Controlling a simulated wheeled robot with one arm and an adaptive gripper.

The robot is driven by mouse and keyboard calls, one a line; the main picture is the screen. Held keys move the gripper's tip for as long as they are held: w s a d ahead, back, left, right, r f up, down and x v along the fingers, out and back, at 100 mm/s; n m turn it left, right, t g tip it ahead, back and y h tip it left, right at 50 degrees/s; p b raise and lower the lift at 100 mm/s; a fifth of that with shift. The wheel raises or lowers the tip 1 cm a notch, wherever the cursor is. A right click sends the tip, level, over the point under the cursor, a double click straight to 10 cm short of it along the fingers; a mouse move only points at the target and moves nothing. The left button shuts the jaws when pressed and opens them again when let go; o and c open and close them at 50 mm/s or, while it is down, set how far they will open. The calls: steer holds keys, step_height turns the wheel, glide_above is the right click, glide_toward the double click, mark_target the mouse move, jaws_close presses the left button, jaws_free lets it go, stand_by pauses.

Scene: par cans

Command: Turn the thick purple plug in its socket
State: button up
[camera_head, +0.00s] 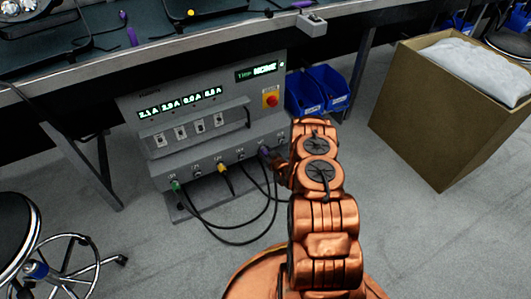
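A purple plug (264,150) sits at the right end of the lower socket row on the grey power unit (190,105). Only a small part of it shows beside my gripper. My gripper (277,161) is at the end of my copper-coloured arm, close against the plug's right side. The fingers are small and mostly hidden by the arm, so I cannot tell whether they are open, shut or touching the plug. A green plug (176,186) and a yellow plug (222,168) sit further left in the same row.
Black cables (235,243) loop below the sockets. A red knob (271,100) is above. Blue bins (325,90) stand behind right, and a cardboard box (440,115) further right. A workbench (170,47) overhangs the unit. A stool (70,265) is at lower left.

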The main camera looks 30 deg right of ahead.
steer(key=o, duration=0.4)
steer(key=shift+o, duration=0.2)
steer(key=v, duration=1.2)
steer(key=shift+r, duration=0.15)
